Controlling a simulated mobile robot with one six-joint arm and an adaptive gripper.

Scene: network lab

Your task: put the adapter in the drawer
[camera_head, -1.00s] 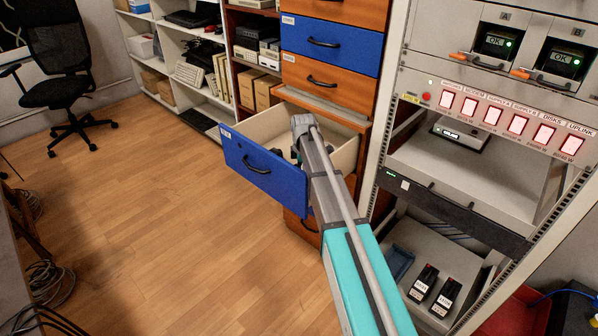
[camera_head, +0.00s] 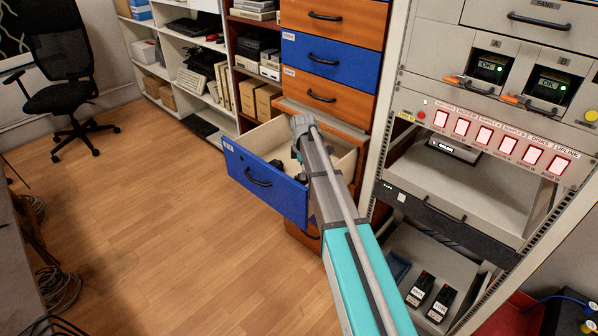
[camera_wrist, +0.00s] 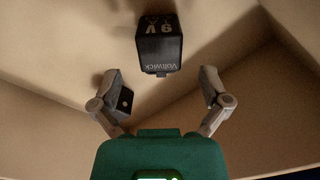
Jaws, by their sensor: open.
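The adapter (camera_wrist: 160,45) is a black block with "9V" and "Voltwick" printed on it. In the wrist view it lies inside the drawer, beyond my fingertips and apart from them, with a shadow beside it. In the head view a small dark shape (camera_head: 277,163) in the drawer looks like it. The drawer (camera_head: 262,184) has a blue front with a black handle and a pale interior, and it stands pulled out. My gripper (camera_wrist: 162,86) is open and empty, its fingers spread. In the head view my arm reaches into the drawer and partly hides its inside.
The orange and blue drawer cabinet (camera_head: 331,63) rises behind the open drawer. A metal rack (camera_head: 385,130) with lit red switches and a pulled-out shelf (camera_head: 450,218) stands close on the right. Wooden floor (camera_head: 170,220) is clear on the left, with an office chair (camera_head: 60,75) farther back.

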